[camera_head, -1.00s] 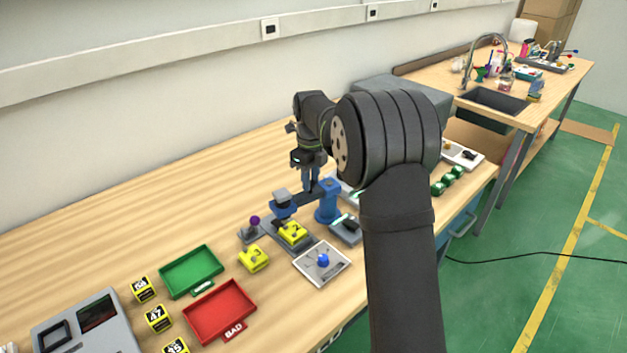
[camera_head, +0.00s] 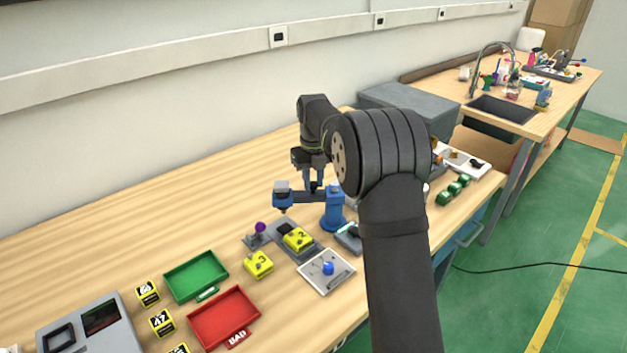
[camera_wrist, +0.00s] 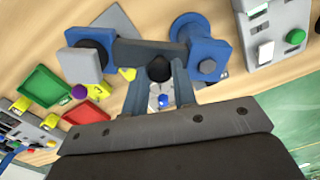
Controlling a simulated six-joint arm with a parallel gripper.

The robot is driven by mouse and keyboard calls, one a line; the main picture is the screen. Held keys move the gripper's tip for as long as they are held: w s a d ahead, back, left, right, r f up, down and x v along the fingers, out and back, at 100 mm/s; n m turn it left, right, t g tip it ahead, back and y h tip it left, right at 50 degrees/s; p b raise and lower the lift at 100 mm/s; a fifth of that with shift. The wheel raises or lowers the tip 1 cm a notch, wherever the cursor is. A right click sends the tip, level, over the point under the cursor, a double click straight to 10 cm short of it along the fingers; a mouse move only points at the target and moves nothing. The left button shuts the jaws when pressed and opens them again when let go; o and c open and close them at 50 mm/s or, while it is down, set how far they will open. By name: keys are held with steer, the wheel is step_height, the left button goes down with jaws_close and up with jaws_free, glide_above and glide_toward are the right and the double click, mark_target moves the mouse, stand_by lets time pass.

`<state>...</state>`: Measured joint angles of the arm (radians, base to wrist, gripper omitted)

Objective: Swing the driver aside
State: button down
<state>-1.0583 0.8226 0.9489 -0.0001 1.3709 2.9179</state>
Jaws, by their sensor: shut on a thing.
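The driver is a blue post (camera_head: 332,212) with a dark swing arm (camera_head: 308,197) reaching left to a blue head with a grey top (camera_head: 282,194). In the wrist view the head (camera_wrist: 88,58) is at the left and the post (camera_wrist: 205,55) at the right. My gripper (camera_head: 313,188) is shut on the driver arm, at a dark knob (camera_wrist: 160,68) between the fingers. The yellow block marked 2 (camera_head: 298,239) sits in the grey fixture (camera_head: 280,230) in front of the head. The head's tip is apart from the block.
A yellow block marked 3 (camera_head: 258,264), a green tray (camera_head: 196,276) and a red BAD tray (camera_head: 223,317) lie to the left. A white plate with a blue knob (camera_head: 327,269) is at the front edge.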

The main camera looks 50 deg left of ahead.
mark_target(313, 183)
steer(key=c, duration=1.2)
jaws_free()
steer(key=shift+o, duration=0.2)
step_height(313, 183, up, 18)
steer(key=shift+f, duration=0.25)
